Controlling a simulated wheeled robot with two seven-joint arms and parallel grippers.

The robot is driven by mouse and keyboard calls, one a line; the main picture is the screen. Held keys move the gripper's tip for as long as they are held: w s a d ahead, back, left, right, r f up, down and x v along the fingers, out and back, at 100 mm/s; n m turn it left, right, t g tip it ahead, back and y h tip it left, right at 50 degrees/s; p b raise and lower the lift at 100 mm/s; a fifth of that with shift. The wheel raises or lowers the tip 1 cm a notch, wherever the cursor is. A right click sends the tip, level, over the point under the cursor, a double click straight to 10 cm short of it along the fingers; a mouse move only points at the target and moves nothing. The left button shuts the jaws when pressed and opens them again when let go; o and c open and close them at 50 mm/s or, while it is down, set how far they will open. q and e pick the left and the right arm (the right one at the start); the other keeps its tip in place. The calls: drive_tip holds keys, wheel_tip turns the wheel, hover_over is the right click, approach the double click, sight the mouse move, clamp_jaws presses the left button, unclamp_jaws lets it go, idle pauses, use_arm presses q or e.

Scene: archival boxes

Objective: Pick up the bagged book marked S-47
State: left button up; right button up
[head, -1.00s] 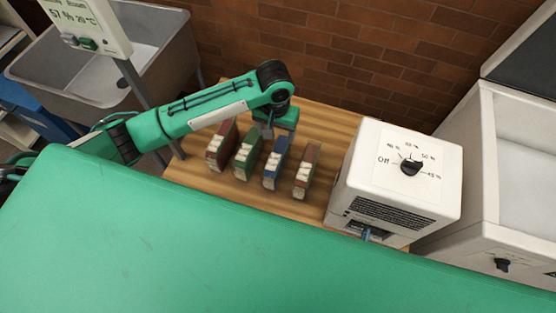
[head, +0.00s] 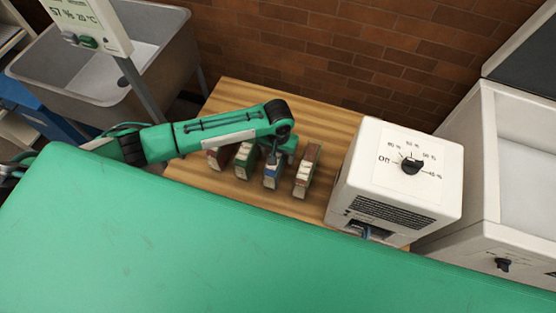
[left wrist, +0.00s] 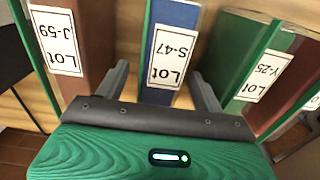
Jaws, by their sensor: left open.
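The blue book marked S-47 (left wrist: 173,50) stands upright, its white label readable in the left wrist view. In the head view this blue book (head: 271,177) is the third from the left in a row on the wooden table. My left gripper (left wrist: 160,82) is open, with one finger on each side of the blue spine; it is not closed on the book. In the head view the left gripper (head: 275,158) is over the blue book and partly hides it. My right gripper is not in view.
A red-brown book marked J-59 (left wrist: 62,45) and a green book marked Y-25 (left wrist: 255,75) stand close on either side. Another red-brown book (head: 216,159) ends the row. A white box with a dial (head: 400,185) stands right of the row on the wooden table (head: 205,185).

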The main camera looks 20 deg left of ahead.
use_arm(q)
drive_tip(key=shift+f, duration=0.45)
drive_tip(key=shift+c, duration=0.2)
drive_tip(key=c, duration=1.4)
drive_tip(key=shift+r, duration=0.1)
